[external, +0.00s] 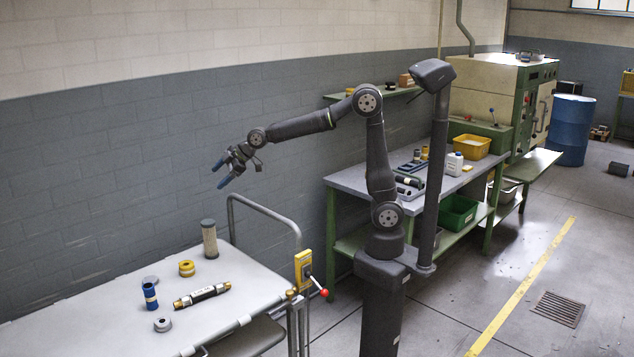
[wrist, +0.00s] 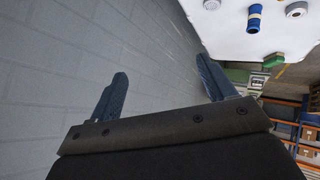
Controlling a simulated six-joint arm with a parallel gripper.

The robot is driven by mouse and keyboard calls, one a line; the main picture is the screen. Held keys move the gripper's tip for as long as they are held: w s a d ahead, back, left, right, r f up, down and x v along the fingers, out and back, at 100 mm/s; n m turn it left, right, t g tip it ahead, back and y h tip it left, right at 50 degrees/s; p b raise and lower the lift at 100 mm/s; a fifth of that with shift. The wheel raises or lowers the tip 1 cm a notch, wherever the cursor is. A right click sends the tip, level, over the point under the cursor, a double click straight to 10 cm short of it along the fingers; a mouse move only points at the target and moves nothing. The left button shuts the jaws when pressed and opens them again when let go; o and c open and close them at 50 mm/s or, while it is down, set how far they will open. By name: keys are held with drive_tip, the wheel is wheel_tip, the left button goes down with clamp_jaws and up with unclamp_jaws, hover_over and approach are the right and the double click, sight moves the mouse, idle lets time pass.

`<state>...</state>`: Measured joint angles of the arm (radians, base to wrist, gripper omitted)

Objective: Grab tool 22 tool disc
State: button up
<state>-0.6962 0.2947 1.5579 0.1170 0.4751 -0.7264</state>
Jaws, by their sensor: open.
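My gripper (external: 221,173) is open and empty, raised in the air beyond the cart's far side, near the wall. Its two blue fingers stand wide apart in the wrist view (wrist: 161,65). No label for tool 22 is readable. Disc-like pieces on the white cart top (external: 95,305) are a grey ring (external: 163,324) near the front edge, a flat grey disc (external: 150,281) and a yellow ring (external: 187,268). I cannot tell which is the tool disc. In the wrist view a grey ring (wrist: 296,10) lies at the upper right, partly cut off.
A blue cylinder (external: 150,296), a black-and-brass rod (external: 202,294) and a tall beige cylinder (external: 209,239) also occupy the cart. A bent handrail (external: 265,211) rises at its far right. A workbench (external: 352,181) stands right. The wall is behind.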

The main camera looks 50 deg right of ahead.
drive_tip(key=s+a+f+g, duration=0.1)
drive_tip(key=a+f, duration=0.1)
drive_tip(key=a, duration=0.4)
drive_tip(key=s+a+f+g, duration=0.1)
drive_tip(key=s+a+f, duration=0.1)
drive_tip(key=a, duration=0.3)
drive_tip(key=n+g+h, duration=0.2)
drive_tip(key=n+g, duration=0.1)
drive_tip(key=g, duration=0.2)
approach(162, 321)
drive_tip(key=f, duration=0.2)
drive_tip(key=shift+w+f, duration=0.25)
drive_tip(key=shift+f, duration=0.05)
drive_tip(key=shift+s+a+x, duration=0.1)
drive_tip(key=shift+a+x, duration=0.1)
drive_tip(key=shift+x, duration=1.3)
drive_tip(key=shift+s+a+x, duration=0.15)
drive_tip(key=shift+a+x, duration=0.05)
drive_tip(key=shift+x, duration=1.35)
drive_tip(key=shift+r, duration=0.2)
drive_tip(key=c, duration=1.3)
